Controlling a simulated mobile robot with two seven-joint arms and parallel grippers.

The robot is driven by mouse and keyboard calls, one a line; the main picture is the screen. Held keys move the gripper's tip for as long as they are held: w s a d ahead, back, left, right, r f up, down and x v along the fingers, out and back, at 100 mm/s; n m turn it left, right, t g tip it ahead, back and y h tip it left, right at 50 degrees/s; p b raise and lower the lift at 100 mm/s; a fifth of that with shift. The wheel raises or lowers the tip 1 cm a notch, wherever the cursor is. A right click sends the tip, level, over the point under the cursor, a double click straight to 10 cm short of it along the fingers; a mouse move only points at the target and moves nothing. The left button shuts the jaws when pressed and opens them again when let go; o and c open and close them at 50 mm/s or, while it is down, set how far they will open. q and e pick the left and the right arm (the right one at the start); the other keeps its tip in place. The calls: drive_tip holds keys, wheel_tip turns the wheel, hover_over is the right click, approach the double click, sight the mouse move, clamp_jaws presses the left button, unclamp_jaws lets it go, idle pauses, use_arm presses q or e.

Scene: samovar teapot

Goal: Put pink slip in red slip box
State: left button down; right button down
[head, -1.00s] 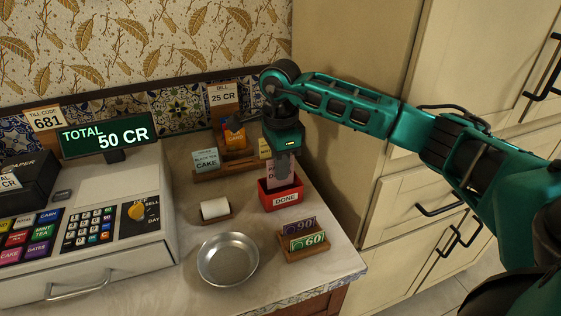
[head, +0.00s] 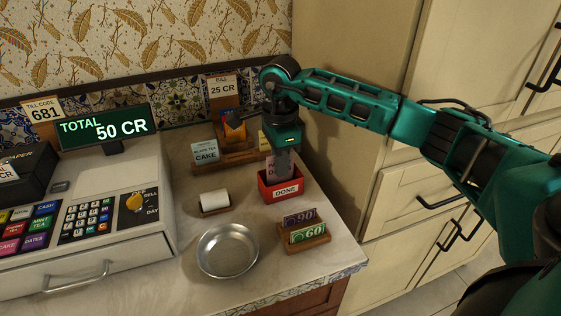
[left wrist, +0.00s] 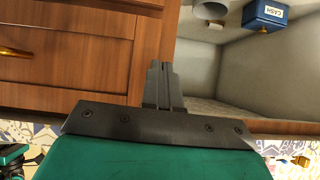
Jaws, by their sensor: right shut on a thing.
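The red slip box (head: 284,190) labelled DONE stands on the counter in the head view. My right gripper (head: 283,172) points down over it, shut on the pink slip (head: 271,168). The slip is upright, and its lower part is hidden by the box's front wall. The fingers cover the slip's middle. I cannot tell whether the slip touches the box floor. My left gripper (left wrist: 162,65) shows only in the left wrist view, its fingers together with nothing seen between them.
Left of the box are a paper roll (head: 214,201), a metal dish (head: 227,250) and the cash register (head: 90,215). A note holder (head: 308,238) stands in front. Behind is a wooden rack with a cake card (head: 206,152). A cabinet (head: 400,190) borders the right.

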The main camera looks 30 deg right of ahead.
idle(0.4)
drive_tip(key=c, duration=0.8)
unclamp_jaws()
drive_tip(key=shift+r+p, duration=1.65)
drive_tip(key=shift+r, duration=0.7)
drive_tip(key=shift+r+p, duration=0.55)
drive_tip(key=shift+r, duration=0.6)
